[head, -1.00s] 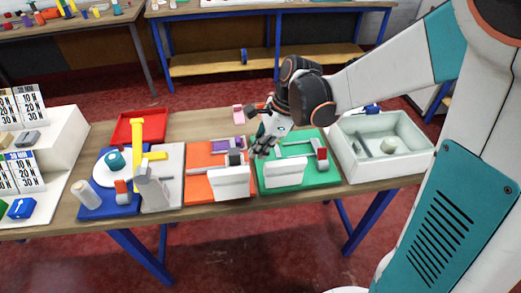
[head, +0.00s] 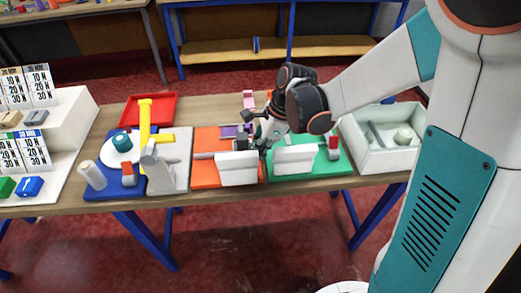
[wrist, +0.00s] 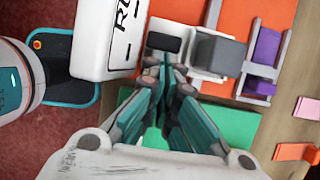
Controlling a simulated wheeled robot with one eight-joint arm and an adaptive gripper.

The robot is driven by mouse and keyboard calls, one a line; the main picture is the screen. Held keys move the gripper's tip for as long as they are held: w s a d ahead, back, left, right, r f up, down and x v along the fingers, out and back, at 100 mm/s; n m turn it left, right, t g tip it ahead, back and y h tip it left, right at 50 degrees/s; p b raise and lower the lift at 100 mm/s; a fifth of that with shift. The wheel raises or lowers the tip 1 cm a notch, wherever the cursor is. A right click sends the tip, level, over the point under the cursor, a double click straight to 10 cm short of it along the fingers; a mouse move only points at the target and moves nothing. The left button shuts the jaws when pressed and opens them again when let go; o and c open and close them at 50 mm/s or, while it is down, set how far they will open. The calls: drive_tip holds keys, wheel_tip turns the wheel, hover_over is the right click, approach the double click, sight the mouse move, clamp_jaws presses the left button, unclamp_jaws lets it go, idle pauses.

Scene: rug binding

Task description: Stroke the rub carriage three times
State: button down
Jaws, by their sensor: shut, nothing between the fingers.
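The orange board (head: 200,176) carries a white upright panel (head: 237,168) whose lettering, starting "RU", shows partly in the wrist view (wrist: 122,25). A grey block (wrist: 218,52) sits on a white piece on this board, with a dark pad (wrist: 164,42) beside it. This looks like the rub carriage; it also shows in the head view (head: 241,143). A purple block (wrist: 265,55) lies between rails beyond it. My gripper (wrist: 161,68) is shut and empty, with its fingertips close to the dark pad. I cannot tell whether they touch it.
The green board (head: 315,168) with its white panel stands right of the orange one. A white tray (head: 412,155) is at the far right. A grey board, a blue board (head: 125,190) and a red tray (head: 172,97) are to the left. Pink and orange blocks lie behind.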

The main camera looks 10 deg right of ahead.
drive_tip(key=a, duration=0.8)
drive_tip(key=w+a, duration=0.1)
drive_tip(key=a, duration=0.3)
drive_tip(key=shift+a, duration=0.4)
